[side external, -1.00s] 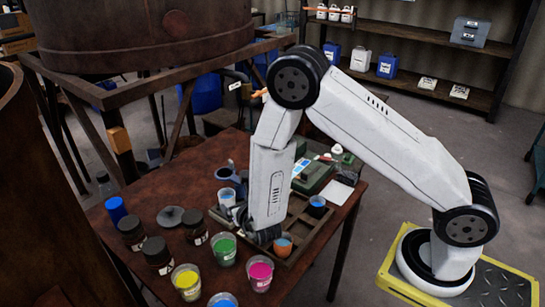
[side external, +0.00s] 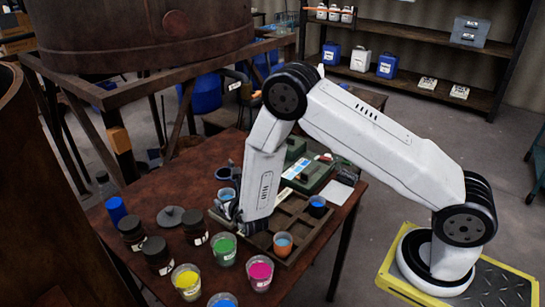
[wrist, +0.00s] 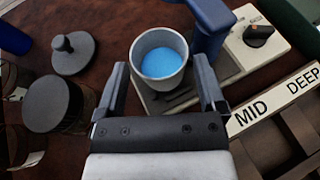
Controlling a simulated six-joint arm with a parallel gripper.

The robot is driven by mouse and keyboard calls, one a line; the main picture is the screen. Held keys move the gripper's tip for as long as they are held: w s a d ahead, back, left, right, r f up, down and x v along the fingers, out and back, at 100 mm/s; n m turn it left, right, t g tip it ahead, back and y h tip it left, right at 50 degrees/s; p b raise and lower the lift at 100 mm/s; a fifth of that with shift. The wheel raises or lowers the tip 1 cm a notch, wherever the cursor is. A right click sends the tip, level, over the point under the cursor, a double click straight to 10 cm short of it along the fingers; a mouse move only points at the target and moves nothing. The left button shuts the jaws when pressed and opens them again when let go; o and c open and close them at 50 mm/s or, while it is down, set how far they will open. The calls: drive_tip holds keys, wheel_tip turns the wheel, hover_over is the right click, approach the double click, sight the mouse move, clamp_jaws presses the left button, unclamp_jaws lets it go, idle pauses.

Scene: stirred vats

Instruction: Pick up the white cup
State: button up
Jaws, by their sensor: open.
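The white cup (wrist: 148,46), with blue contents, stands upright on the pale base of a small device with a dark blue upright part (wrist: 207,22). The cup also shows in the side external view (side external: 226,194), partly hidden by my gripper (side external: 230,211). In the wrist view my gripper (wrist: 161,78) is open, with one finger to the left of the cup and one to the right. The cup's near side lies between the fingertips, and I cannot tell whether either finger touches it.
A compartment tray (side external: 290,222) holds an orange cup (side external: 282,244) and a dark cup (side external: 317,206). Dark-lidded jars (side external: 158,255) and yellow (side external: 186,281), green (side external: 223,249) and magenta (side external: 260,272) paint cups stand in front. A grey knobbed lid (wrist: 73,53) lies left of the white cup.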

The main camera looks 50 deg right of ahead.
drive_tip(key=shift+w+d+f, duration=0.2)
drive_tip(key=shift+w, duration=0.15)
idle(0.3)
drive_tip(key=c, duration=1.2)
drive_tip(key=shift+r, duration=0.25)
drive_tip(key=shift+r, duration=0.8)
drive_tip(key=s+r, duration=1.1)
drive_tip(key=s, duration=0.3)
